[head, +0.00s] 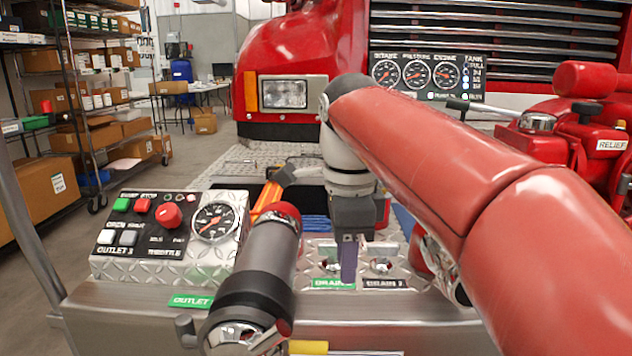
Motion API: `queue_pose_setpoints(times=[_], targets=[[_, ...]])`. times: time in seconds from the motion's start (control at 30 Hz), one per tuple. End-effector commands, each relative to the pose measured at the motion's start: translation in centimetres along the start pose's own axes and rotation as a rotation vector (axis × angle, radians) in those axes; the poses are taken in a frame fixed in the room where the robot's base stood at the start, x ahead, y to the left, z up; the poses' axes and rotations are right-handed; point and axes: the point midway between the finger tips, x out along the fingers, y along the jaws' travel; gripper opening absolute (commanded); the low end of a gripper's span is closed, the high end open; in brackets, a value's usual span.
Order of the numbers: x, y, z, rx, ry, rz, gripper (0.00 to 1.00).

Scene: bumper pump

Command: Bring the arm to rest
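My arm comes in from the right as thick red links and bends down at the upper middle of the head view. My gripper (348,262) points down at the end of the dark wrist, above the drain panel (320,250) on the bumper. Its fingers are seen edge-on as one narrow purplish strip, so I cannot tell whether they are open or shut. No held object shows. The fingertips are near the drain labels and fittings; whether they touch anything is unclear.
The outlet control panel (118,238) with buttons and a gauge is on the left. A grey pipe with a red end (268,255) stands close left of my gripper. The gauge panel (427,76) is behind my arm. Red relief fittings (575,143) are at right. Shelves (85,90) stand far left.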

Motion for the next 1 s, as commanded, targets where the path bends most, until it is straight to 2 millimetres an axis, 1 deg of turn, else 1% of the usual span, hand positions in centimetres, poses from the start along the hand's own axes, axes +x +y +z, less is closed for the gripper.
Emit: queue_pose_setpoints(times=[0.27, 0.47, 0.57, 0.67, 0.8, 0.9, 1.0], targets=[[1.3, 1.8, -1.6, -0.200, 0.008, -0.065, 0.33], [3.4, 3.9, -3.6, -0.437, 0.034, -0.136, 0.33], [5.1, 5.6, -5.0, -0.607, 0.064, -0.183, 0.33], [7.6, 7.8, -6.7, -0.827, 0.118, -0.243, 0.33], [11.5, 10.8, -8.8, -1.134, 0.218, -0.308, 0.33], [13.9, 12.4, -9.7, -1.304, 0.286, -0.335, 0.33], [15.6, 13.4, -10.2, -1.417, 0.336, -0.348, 0.33]])
